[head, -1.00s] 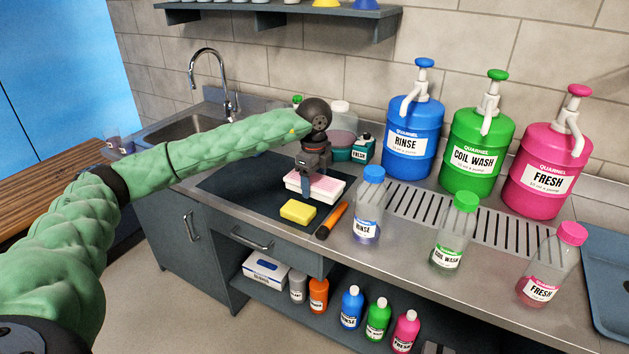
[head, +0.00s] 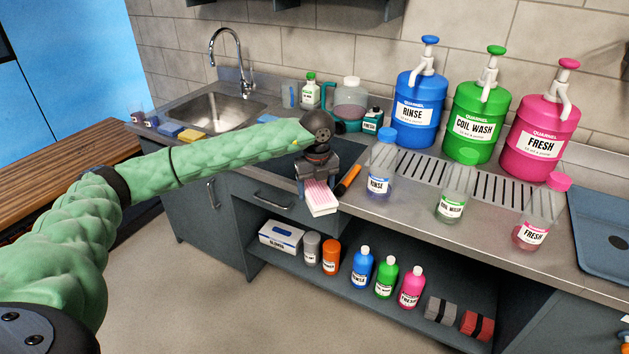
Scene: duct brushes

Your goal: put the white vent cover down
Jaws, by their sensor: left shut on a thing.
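The white vent cover (head: 322,211), a white slab with a pink striped face, hangs tilted from my left gripper (head: 318,178). The gripper is shut on its upper end. The cover shows at the counter's front edge, in front of the dark mat (head: 283,166); its exact height above the counter is hard to judge. The gripper hides part of the mat and the cover's upper end. My right gripper is not in view.
An orange-handled tool (head: 348,179) lies just right of the gripper. The rinse bottle (head: 380,176) stands beyond it. Blue, green and pink pump jugs stand behind the slotted drain (head: 483,190). A sink (head: 216,110) is at the left. A lower shelf holds bottles and a box.

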